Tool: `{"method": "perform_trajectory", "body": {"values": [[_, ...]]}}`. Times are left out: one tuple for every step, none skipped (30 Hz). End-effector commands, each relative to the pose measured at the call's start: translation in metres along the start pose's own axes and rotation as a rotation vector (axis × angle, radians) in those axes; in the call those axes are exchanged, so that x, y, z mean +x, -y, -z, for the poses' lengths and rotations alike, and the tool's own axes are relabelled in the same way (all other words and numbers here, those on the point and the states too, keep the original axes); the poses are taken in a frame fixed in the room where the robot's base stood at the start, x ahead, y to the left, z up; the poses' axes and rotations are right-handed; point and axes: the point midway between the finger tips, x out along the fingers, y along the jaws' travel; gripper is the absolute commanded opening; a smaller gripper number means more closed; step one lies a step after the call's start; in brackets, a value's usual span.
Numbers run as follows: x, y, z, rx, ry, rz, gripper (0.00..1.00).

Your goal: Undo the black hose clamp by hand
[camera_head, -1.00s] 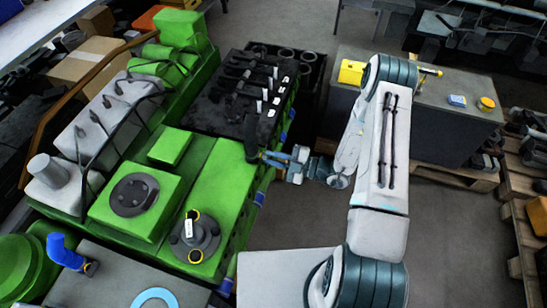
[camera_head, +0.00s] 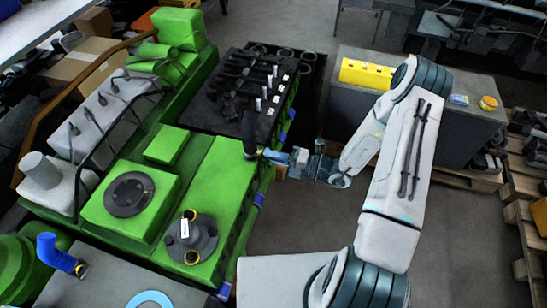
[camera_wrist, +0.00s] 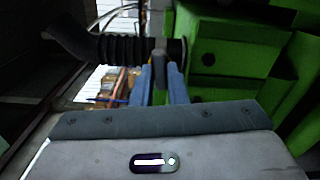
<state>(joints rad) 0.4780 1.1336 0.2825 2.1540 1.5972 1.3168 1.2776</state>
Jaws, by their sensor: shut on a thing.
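My gripper (camera_head: 268,155) is at the right side of the green engine (camera_head: 215,185), with its fingers at the lower end of an upright black hose (camera_head: 249,128). In the wrist view my gripper (camera_wrist: 163,82) has its two blue-grey fingers shut on a dark grey piece (camera_wrist: 160,58) at the end of the ribbed black hose (camera_wrist: 125,48). This piece appears to be the black hose clamp's tab. A dark round edge (camera_wrist: 178,52) lies just right of it, against the green engine block (camera_wrist: 225,45). The rest of the clamp band is too dark and small to tell.
A blue hose (camera_head: 58,254) is at lower left. Wooden pallets (camera_head: 520,200) stand at the right. The floor (camera_head: 290,225) between engine and cabinet is clear.

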Motion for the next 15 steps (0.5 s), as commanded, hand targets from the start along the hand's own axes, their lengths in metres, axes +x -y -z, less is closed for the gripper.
{"method": "perform_trajectory", "body": {"values": [[0.0006,0.0014,0.0001,-0.043,0.0,-0.001,0.0],[0.0006,0.0014,0.0001,-0.072,0.0,-0.001,0.0],[0.0007,0.0014,0.0001,-0.11,0.0,-0.002,0.0],[0.0008,0.0013,0.0001,-0.138,0.0,-0.002,0.0],[0.0009,0.0012,0.0,-0.167,0.0,-0.002,0.0],[0.001,0.0012,-0.0002,-0.206,0.001,-0.002,0.0],[0.001,0.0013,-0.0003,-0.234,0.001,-0.002,0.0],[0.0009,0.0014,-0.0003,-0.262,0.001,-0.002,0.0],[0.001,0.0015,-0.0003,-0.301,0.0,-0.001,0.0],[0.001,0.0016,-0.0002,-0.329,0.0,-0.001,0.0],[0.0011,0.0017,-0.0002,-0.357,0.0,-0.002,0.0],[0.0012,0.0017,0.0,-0.395,0.0,-0.002,0.0],[0.0014,0.0016,0.0,-0.423,0.0,-0.002,0.0],[0.0015,0.0016,0.0001,-0.452,0.0,-0.003,0.0],[0.0016,0.0015,0.0002,-0.49,0.0,-0.003,0.0]]}}
